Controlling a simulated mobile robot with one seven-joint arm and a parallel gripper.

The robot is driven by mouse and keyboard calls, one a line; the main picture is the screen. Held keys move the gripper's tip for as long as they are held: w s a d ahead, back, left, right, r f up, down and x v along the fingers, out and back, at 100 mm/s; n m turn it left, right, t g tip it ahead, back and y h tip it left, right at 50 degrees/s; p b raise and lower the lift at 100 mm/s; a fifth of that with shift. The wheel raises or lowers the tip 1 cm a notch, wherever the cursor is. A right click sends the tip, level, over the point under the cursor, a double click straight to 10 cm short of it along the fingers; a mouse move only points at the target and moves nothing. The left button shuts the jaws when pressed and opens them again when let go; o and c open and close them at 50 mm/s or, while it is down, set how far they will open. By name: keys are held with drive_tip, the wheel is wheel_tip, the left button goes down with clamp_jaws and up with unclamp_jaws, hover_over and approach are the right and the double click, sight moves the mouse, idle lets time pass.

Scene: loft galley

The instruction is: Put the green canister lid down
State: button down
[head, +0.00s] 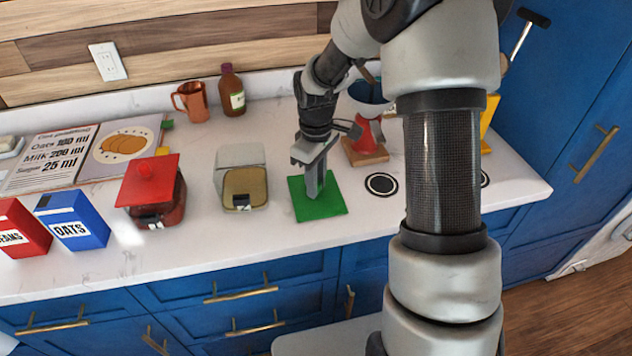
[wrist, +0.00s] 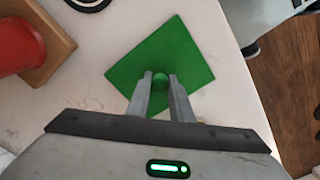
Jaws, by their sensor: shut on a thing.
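The green canister lid (head: 322,208) is a flat square plate with a small round knob. It lies roughly level at the counter's surface, right of a squat container; I cannot tell whether it touches the counter. My gripper (head: 315,185) points down over the middle of the lid. In the wrist view, the lid (wrist: 190,50) shows as a green square, and my gripper (wrist: 160,78) is shut on its knob, one finger on each side. The squat container (head: 240,188) has a pale grey back part and an olive-tan front; its details are unclear.
A red-lidded jar (head: 151,190) and blue oats box (head: 72,222) stand to the left. A red object on a wooden base (head: 366,156) stands close behind right, with a dark ringed disc (head: 381,184) nearby. A bottle (head: 232,92) and copper mug (head: 190,102) stand behind.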

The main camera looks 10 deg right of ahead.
drive_tip(key=shift+f, duration=0.1)
drive_tip(key=c, duration=1.6)
unclamp_jaws()
